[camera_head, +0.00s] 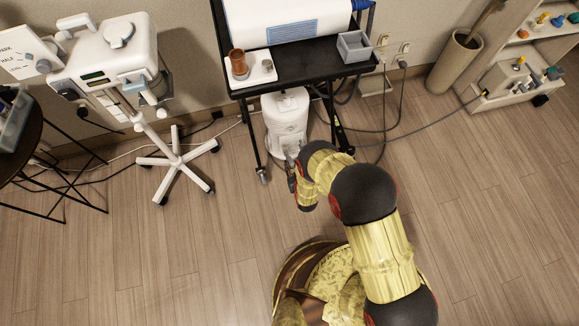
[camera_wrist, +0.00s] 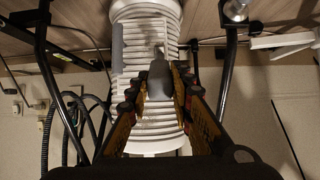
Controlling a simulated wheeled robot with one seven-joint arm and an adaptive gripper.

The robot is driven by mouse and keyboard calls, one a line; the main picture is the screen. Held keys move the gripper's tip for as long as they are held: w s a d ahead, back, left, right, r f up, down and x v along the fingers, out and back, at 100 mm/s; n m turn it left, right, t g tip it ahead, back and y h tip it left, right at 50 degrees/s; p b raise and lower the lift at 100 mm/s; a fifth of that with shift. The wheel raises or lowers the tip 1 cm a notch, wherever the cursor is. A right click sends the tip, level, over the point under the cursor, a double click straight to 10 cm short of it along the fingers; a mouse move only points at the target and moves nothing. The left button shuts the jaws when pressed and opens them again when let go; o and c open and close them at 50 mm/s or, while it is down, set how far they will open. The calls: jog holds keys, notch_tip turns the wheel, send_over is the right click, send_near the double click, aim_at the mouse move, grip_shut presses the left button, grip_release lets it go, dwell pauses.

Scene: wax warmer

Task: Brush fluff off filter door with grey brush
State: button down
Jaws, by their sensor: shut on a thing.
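A white rounded machine (camera_head: 287,120) stands on the floor under the black cart. In the wrist view its slatted white front, which looks like the filter door (camera_wrist: 136,113), fills the middle. My gripper (camera_wrist: 160,72) is shut on the grey brush (camera_wrist: 160,82), which points at the slats. I cannot tell whether the brush touches them. In the head view my gripper (camera_head: 292,166) is low in front of the machine, partly hidden by my arm.
The black cart (camera_head: 310,78) stands over the machine, its legs on both sides. Cables (camera_head: 405,120) run on the floor to the right. A white wheeled stand (camera_head: 178,160) is at left, a shelf (camera_head: 510,85) at right. The wooden floor in front is clear.

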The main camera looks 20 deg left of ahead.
jog(key=shift+w+d+r, duration=0.1)
jog(key=shift+w+d, duration=0.6)
jog(key=shift+d, duration=0.25)
jog(key=w+d, duration=0.1)
jog(key=d, duration=0.1)
jog(key=shift+w+d, duration=0.35)
jog(key=shift+f, duration=1.85)
jog(key=shift+s+a, duration=0.15)
jog(key=shift+s+a, duration=0.45)
jog(key=shift+a, duration=0.25)
jog(key=shift+s+a, duration=0.4)
jog(key=shift+a, duration=0.3)
jog(key=shift+d, duration=0.1)
